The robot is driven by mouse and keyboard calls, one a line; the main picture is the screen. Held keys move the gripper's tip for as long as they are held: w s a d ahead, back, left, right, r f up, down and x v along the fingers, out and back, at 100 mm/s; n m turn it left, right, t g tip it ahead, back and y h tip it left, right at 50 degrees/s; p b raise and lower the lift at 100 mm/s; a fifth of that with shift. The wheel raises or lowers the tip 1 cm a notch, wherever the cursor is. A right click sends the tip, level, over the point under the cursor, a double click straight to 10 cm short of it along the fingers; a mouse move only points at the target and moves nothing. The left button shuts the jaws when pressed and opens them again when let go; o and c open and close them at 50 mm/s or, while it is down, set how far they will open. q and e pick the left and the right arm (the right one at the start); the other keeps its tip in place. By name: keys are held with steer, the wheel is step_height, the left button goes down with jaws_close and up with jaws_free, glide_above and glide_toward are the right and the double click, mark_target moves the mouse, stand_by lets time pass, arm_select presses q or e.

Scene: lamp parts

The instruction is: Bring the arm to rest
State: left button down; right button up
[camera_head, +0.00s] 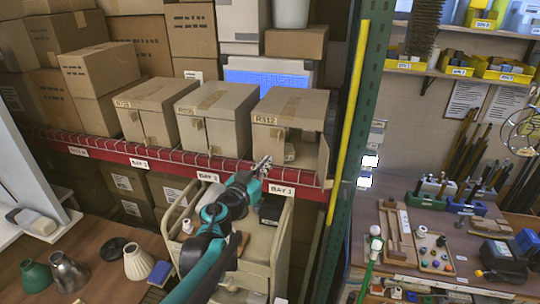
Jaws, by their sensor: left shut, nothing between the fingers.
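My left gripper (263,163) is shut and empty. It is raised in front of the red shelf edge, just below and left of the open front of the box marked R312 (292,108). A small pale object (290,152) shows inside that box; its shape is partly hidden. My teal and black left arm comes up from the bottom of the picture, over a beige cart. My right gripper is not in view.
The beige cart (258,250) stands under the arm. The red shelf rail (190,158) and a green post (357,130) are close by. Lampshades, one of them cream (137,262), stand on a brown table at lower left. A cluttered workbench (455,238) is at right.

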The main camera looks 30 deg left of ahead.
arm_select(q)
steer(key=s+d+f+n+g+y+b, duration=0.2)
steer(key=s+f+n+g+y+b, duration=0.3)
steer(key=s+f+b, duration=0.55)
steer(key=s+d+f+m+g+h+b, duration=0.1)
steer(key=s+d+f, duration=0.3)
steer(key=f, duration=0.4)
steer(key=s+d+f+m+g+h+b, duration=0.2)
steer(key=s+d+f+g+b, duration=0.1)
steer(key=f, duration=0.5)
steer(key=s+d+f+m+g+h+b, duration=0.2)
steer(key=s+d+f+b, duration=0.2)
steer(key=d+f, duration=0.3)
step_height(320, 180, down, 2)
steer(key=shift+s+d+f+h, duration=0.1)
steer(key=shift+s+d+h, duration=0.25)
steer(key=shift+s, duration=0.2)
steer(key=shift+a, duration=0.1)
